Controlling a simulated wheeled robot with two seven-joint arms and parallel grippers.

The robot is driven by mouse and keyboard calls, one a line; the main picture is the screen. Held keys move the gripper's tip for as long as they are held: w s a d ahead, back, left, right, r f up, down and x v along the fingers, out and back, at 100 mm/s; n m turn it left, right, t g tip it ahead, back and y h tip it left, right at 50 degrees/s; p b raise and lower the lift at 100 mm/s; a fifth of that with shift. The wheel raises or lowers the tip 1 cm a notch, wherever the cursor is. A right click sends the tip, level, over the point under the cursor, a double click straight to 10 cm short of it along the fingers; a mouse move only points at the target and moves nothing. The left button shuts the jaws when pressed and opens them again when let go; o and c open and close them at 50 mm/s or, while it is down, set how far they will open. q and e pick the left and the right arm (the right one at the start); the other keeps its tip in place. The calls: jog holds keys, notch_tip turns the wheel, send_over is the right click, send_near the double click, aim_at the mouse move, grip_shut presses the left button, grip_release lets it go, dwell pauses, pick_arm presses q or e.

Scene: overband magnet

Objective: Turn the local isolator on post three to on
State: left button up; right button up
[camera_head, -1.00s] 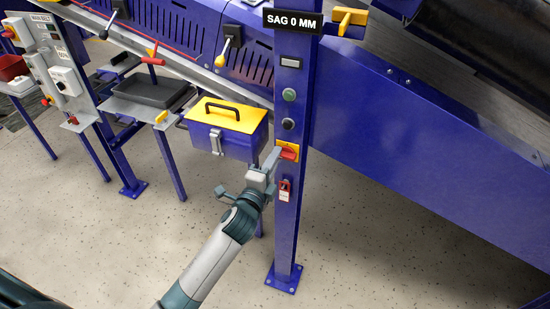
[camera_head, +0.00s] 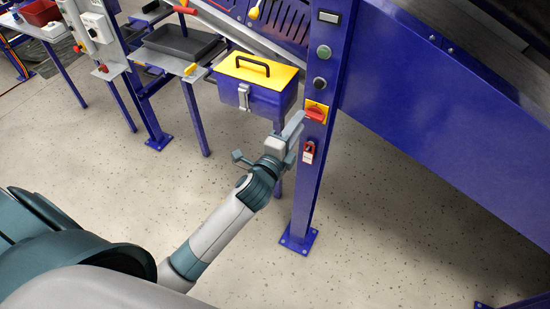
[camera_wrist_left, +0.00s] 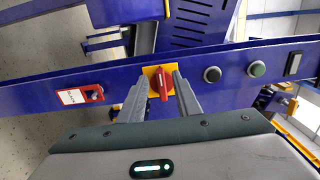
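The local isolator is a red rotary handle on a yellow plate (camera_head: 316,111) on the front of a blue post (camera_head: 307,190). In the left wrist view the red handle (camera_wrist_left: 163,84) lies crosswise to the post. My left gripper (camera_head: 298,127) is at the isolator, just left of and below it in the head view. In the left wrist view its two fingers (camera_wrist_left: 160,92) stand apart, one on each side of the red handle, with visible gaps. Whether the tips touch the plate is unclear. My right gripper is not in view.
A red-and-white tag device (camera_head: 308,152) sits below the isolator. Black (camera_head: 319,83) and green (camera_head: 323,52) buttons sit above it. A blue toolbox with yellow lid (camera_head: 258,82) is close behind my left gripper. A blue beam (camera_head: 430,120) runs right. The floor is clear.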

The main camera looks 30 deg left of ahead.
pick_arm(q)
jog(key=s+b, duration=0.3)
jog(key=s, duration=1.1)
jog(key=shift+a+b, duration=0.3)
jog(key=shift+f, duration=0.1)
